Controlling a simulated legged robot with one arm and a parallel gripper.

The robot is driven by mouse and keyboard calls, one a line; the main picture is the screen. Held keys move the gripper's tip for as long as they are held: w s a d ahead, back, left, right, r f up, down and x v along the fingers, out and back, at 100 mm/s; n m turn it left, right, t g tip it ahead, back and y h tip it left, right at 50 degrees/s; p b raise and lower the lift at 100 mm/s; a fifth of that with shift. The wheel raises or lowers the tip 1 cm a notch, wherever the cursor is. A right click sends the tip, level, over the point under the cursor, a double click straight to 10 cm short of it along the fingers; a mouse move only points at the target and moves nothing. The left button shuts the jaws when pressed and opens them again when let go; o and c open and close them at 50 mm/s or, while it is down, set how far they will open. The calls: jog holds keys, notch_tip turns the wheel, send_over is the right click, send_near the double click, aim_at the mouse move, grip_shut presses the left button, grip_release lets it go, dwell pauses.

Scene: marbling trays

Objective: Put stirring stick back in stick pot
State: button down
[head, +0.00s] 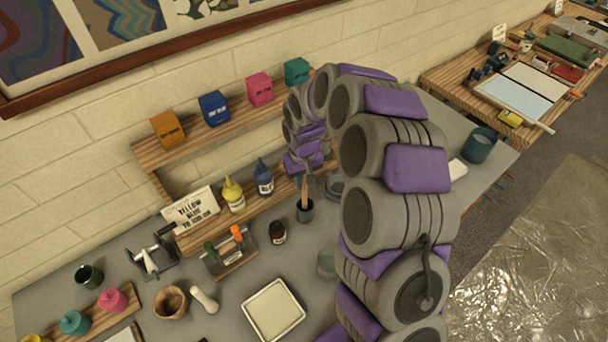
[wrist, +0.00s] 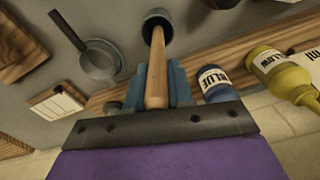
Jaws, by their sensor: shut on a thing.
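The wooden stirring stick (wrist: 157,70) is between the blue-grey fingers of my gripper (wrist: 156,88), which is shut on it. Its far end overlaps the mouth of the dark stick pot (wrist: 158,22) in the wrist view. In the head view the stick (head: 304,190) is nearly upright, and its lower end appears to be in the mouth of the pot (head: 305,212). How deep it reaches is hidden. The pot stands on the grey table. My gripper is above the pot, and its fingertips are hard to make out in the head view.
A blue bottle (head: 263,178) and a yellow bottle (head: 233,194) stand on the low wooden shelf behind the pot. A small dark jar (head: 278,232) is in front-left of it. A pan (wrist: 99,60) lies beside the pot. A white tray (head: 273,311) is nearer.

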jog(key=shift+d+f, duration=0.15)
jog(key=shift+f, duration=1.45)
jog(key=c, duration=1.3)
grip_release()
jog(key=shift+a, duration=0.25)
jog(key=o, duration=0.4)
jog(key=shift+d, duration=0.15)
notch_tip(320, 180, up, 17)
jog(key=shift+r+p, duration=0.15)
jog(key=shift+p, duration=0.3)
